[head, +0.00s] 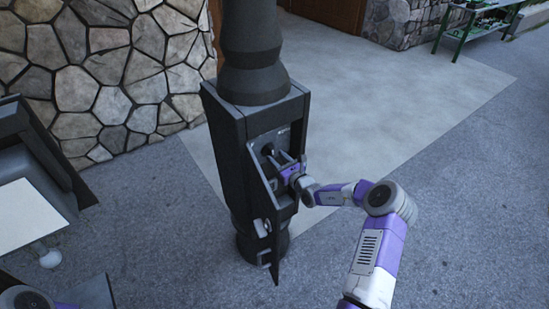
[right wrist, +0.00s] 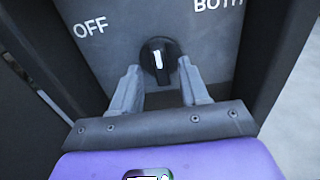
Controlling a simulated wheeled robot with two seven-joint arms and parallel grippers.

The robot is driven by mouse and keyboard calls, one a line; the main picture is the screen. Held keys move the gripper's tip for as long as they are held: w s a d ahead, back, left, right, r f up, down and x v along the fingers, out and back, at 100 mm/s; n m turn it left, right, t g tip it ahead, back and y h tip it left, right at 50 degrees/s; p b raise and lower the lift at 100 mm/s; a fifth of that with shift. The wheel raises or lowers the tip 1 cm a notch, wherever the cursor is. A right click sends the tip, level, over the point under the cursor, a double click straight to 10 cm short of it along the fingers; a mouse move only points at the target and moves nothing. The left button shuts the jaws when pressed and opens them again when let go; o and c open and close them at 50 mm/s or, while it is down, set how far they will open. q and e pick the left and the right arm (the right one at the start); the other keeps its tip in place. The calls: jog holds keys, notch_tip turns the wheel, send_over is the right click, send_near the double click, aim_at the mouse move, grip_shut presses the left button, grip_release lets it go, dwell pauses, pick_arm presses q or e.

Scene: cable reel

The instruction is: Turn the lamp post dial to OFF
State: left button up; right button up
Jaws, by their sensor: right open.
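The lamp post (head: 250,45) is dark, with a box-shaped base whose narrow door (head: 262,200) stands open. The black round dial (head: 268,149) is on the grey panel inside. In the right wrist view the dial (right wrist: 158,62) has a white mark pointing about straight up, between the words OFF (right wrist: 90,27) at upper left and BOTH (right wrist: 218,5) at upper right. My right gripper (head: 281,160) is open in front of the panel. In the right wrist view its fingertips (right wrist: 159,68) lie on either side of the dial's lower part; contact cannot be told. My left gripper is not visible.
The open door (head: 277,245) hangs at the near side of the box, close to my right gripper. A stone wall (head: 110,75) stands behind at the left. A dark cabinet-like thing (head: 40,150) is at the left edge. Pavement (head: 450,190) right of the post is clear.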

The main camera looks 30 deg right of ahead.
jog(key=shift+w+a, duration=0.1)
jog(key=shift+w, duration=0.75)
grip_shut()
